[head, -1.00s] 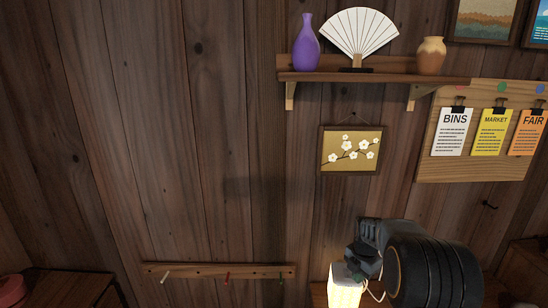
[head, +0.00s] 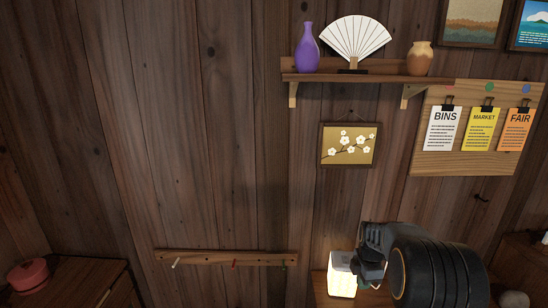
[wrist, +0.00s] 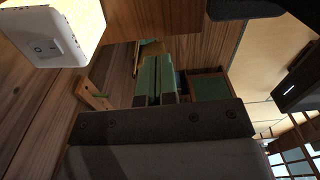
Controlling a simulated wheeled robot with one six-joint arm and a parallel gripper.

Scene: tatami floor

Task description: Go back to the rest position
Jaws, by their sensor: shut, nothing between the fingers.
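My gripper (wrist: 158,64) shows in the wrist view as two green fingers lying side by side, shut with nothing between them. They point away from the dark palm plate with screws. In the head view my dark arm is at the lower right, in front of the wall and beside the lit lamp (head: 342,274). The fingers cannot be made out there.
A wall rack with pegs (head: 225,258) is left of the lamp. Above are a blossom picture (head: 348,145), a shelf (head: 360,78) with vase and fan, and a notice board (head: 420,163). A red pot (head: 27,276) is lower left.

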